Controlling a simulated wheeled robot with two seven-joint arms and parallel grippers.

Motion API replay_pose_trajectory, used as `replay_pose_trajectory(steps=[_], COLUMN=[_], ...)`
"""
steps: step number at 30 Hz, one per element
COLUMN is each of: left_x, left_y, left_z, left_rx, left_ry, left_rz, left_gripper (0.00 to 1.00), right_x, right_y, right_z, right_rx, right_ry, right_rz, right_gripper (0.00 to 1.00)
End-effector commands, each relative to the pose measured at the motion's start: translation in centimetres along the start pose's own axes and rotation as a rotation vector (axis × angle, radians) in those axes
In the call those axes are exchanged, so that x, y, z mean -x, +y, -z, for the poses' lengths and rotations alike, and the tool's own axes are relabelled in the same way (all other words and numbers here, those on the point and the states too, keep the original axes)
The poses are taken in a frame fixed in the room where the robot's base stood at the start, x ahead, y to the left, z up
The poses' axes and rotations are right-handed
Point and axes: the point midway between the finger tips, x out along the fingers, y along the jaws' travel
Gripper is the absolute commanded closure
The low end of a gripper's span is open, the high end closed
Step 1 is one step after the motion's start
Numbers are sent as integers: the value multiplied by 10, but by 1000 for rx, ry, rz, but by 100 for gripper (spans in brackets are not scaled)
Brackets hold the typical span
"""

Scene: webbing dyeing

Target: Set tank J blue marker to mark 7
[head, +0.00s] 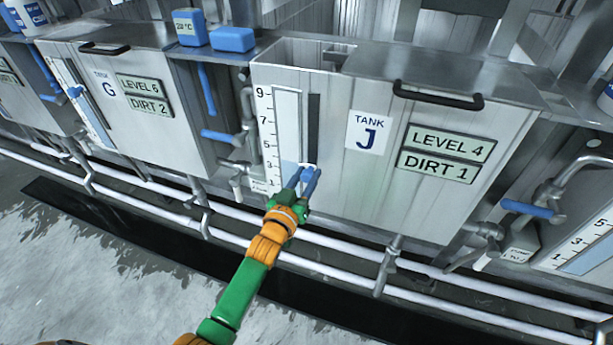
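Tank J (384,178) is in the middle of the head view, with a scale (268,140) numbered 1 to 9 at its left front. Pale blue fills the lower part of its gauge, and a dark vertical slot (314,128) runs beside it. My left gripper (303,172), with blue fingers, is at the slot's lower end, near mark 3. Blue at the fingertips seems to be the marker (309,168), largely hidden by the fingers. I cannot tell whether they grip it. My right gripper is not in view.
Signs on tank J read LEVEL 4 (449,143) and DIRT 1 (437,167). A black handle (438,96) juts from its top edge. Tank G (150,125) stands left. White pipes (340,239) and blue-handled valves (527,209) run below and beside the tanks.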

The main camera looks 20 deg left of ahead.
Motion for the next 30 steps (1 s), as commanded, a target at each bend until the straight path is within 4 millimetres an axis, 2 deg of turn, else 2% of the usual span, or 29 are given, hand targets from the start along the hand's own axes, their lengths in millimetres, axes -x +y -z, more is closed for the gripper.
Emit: replay_pose_trajectory(steps=[1, 2, 30], left_x=[0, 0, 0], left_y=[0, 0, 0], left_z=[0, 0, 0], left_rx=[0, 0, 0], left_ry=[0, 0, 1], left_rz=[0, -1, -1], left_gripper=[94, 100, 100], right_x=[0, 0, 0], right_y=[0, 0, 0], right_z=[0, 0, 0], right_rx=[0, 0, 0], right_ry=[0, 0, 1], right_rz=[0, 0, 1], right_gripper=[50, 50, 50])
